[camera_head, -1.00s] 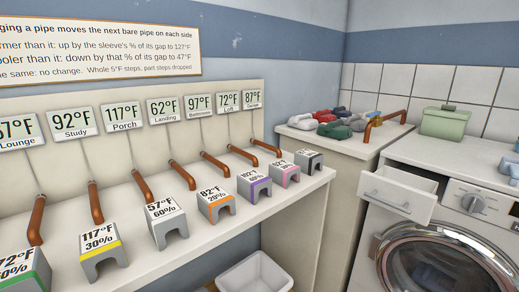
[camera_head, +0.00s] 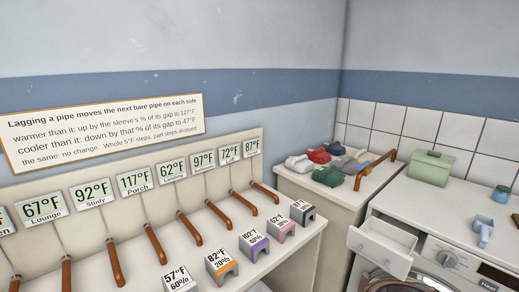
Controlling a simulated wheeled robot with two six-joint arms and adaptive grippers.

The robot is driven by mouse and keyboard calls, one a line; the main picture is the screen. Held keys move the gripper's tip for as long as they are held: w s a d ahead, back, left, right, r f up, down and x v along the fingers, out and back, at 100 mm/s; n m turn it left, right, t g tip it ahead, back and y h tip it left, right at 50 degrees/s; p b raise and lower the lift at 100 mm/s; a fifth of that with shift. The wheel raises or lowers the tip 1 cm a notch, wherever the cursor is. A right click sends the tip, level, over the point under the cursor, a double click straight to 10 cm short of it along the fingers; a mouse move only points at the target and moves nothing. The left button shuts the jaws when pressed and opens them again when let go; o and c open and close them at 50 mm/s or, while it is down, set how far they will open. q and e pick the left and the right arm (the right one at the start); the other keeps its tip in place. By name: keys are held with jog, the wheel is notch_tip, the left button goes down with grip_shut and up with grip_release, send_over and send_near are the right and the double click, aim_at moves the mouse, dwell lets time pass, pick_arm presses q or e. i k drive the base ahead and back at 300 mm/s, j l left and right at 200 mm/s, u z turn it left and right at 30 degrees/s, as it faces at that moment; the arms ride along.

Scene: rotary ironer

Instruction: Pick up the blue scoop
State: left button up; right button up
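The blue scoop (camera_head: 484,231) is a small light-blue vessel on the white top of the washing machine (camera_head: 450,222), near the right edge of the head view. It stands apart from the other objects there, with free top around it. Neither of my grippers shows in the head view, so their state and distance from the scoop cannot be seen.
A teal jar (camera_head: 502,194) and a green lidded box (camera_head: 430,168) stand behind the scoop. The detergent drawer (camera_head: 386,243) is pulled out. A copper pipe (camera_head: 377,167) and folded cloths (camera_head: 328,176) lie on the back counter. Sleeves and pipes line the left bench.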

aim_at(485, 231)
jog(key=z, duration=1.55)
